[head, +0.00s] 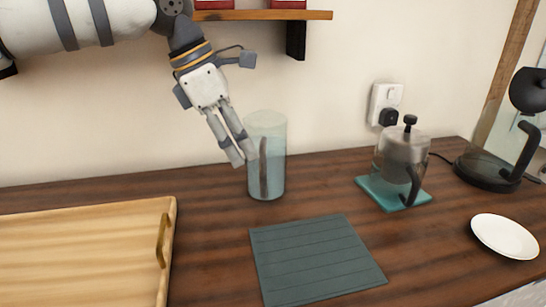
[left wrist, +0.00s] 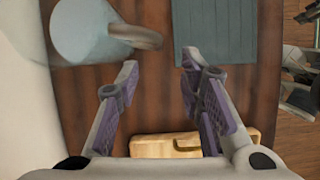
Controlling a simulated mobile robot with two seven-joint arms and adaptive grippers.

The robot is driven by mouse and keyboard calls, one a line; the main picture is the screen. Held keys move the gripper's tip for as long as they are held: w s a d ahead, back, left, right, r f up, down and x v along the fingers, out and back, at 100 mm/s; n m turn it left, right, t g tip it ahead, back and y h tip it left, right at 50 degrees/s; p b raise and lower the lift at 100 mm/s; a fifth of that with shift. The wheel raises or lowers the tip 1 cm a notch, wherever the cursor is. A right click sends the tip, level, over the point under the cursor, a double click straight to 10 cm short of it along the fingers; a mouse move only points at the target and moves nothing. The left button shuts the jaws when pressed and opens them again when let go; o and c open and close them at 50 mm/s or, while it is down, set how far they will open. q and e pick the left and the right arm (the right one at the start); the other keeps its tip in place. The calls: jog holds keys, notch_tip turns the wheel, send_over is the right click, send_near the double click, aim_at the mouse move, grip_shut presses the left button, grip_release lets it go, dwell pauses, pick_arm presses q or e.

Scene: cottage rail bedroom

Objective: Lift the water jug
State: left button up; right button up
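The water jug (head: 278,160) is a tall, clear, pale blue cylinder with a dark upright handle, standing on the wooden counter near the wall. In the left wrist view the jug (left wrist: 85,30) is at the upper left, its handle (left wrist: 140,37) pointing right. My left gripper (head: 243,156) reaches down from the upper left, fingertips just left of the jug near handle height. In the left wrist view the left gripper (left wrist: 158,68) is open and empty, with the handle just beyond the left fingertip. I cannot tell whether they touch. My right gripper is not identifiable.
A wooden tray (head: 90,250) lies left on the counter (head: 215,240), and a grey-green mat (head: 315,255) in front of the jug. To the right are a French press (head: 402,150) on a teal coaster (head: 373,190), a white plate (head: 505,236) and a dark-based appliance (head: 487,175). A shelf (head: 265,15) hangs above.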

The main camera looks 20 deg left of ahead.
aim_at(264, 191)
pick_arm(q)
jog(key=x, duration=0.9)
jog(key=shift+w+d+r+b, duration=0.15)
jog(key=shift+w+b, duration=0.1)
jog(key=shift+b, duration=0.05)
grip_shut()
jog(key=shift+r, duration=0.15)
